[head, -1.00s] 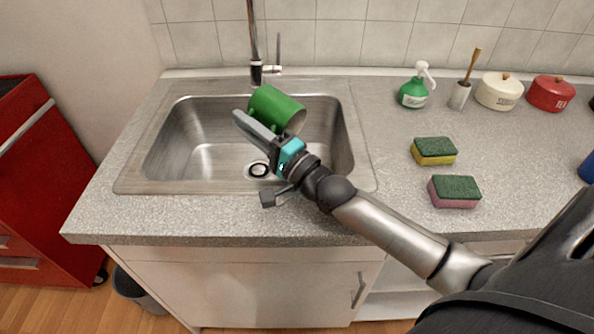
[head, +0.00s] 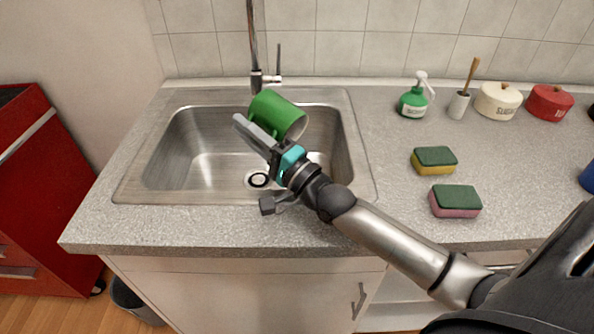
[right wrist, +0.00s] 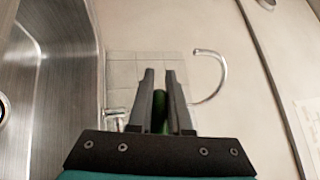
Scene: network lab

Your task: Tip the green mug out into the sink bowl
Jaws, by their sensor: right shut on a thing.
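The green mug (head: 277,115) is held tilted over the sink bowl (head: 190,140) in the head view, its opening facing right and somewhat downward. My right gripper (head: 258,133) is shut on the mug, at its near side. In the right wrist view a narrow strip of green (right wrist: 160,112) shows between the fingers (right wrist: 160,95); most of the mug is hidden there. No liquid is visible leaving the mug. The drain (head: 258,180) shows on the bowl floor below the mug. My left gripper is not in view.
The tap (head: 256,75) rises behind the bowl, close behind the mug. On the counter to the right are two sponges (head: 434,160), a green soap dispenser (head: 413,103), a brush in a holder (head: 459,105), a cream pot (head: 497,100) and a red pot (head: 549,103).

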